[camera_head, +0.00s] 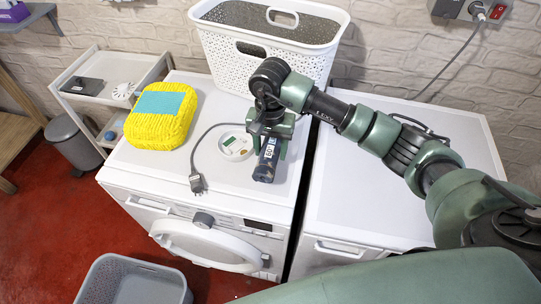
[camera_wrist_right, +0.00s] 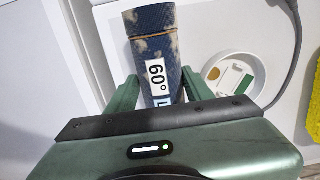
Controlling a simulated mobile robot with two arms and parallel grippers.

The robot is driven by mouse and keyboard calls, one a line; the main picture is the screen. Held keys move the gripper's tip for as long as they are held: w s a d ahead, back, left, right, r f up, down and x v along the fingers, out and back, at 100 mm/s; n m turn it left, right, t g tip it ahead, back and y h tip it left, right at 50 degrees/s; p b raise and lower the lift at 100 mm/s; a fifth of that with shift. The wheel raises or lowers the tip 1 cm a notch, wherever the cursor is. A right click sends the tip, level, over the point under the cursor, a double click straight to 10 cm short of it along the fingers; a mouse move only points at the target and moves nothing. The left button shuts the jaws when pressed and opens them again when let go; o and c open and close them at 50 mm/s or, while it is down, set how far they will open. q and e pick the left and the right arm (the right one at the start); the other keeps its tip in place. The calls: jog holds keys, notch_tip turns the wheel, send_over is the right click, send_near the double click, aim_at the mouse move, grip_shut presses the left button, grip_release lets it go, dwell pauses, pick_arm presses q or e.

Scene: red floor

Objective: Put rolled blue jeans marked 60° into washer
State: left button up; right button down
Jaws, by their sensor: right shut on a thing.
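The rolled blue jeans (camera_head: 268,160) carry a white label reading 60°, clear in the right wrist view (camera_wrist_right: 152,35). My right gripper (camera_head: 271,150) is above the top of the washer, shut on the jeans, with a finger on each side of the roll (camera_wrist_right: 155,93). Whether the roll touches the washer top is unclear. The washer (camera_head: 150,182) stands in the middle, its round white door (camera_head: 207,245) at the front looking closed. My left gripper does not show.
A white laundry basket (camera_head: 225,60) stands behind. A grey basket (camera_head: 130,283) is on the floor before the washer.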

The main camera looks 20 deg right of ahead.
notch_tip(320, 180, down, 4)
jog(key=shift+s+r+p, duration=0.1)
jog(key=shift+p, duration=0.4)
jog(key=shift+f, duration=0.35)
jog(key=shift+f, duration=0.2)
jog(key=c, duration=0.6)
grip_release()
jog(key=shift+r, duration=0.1)
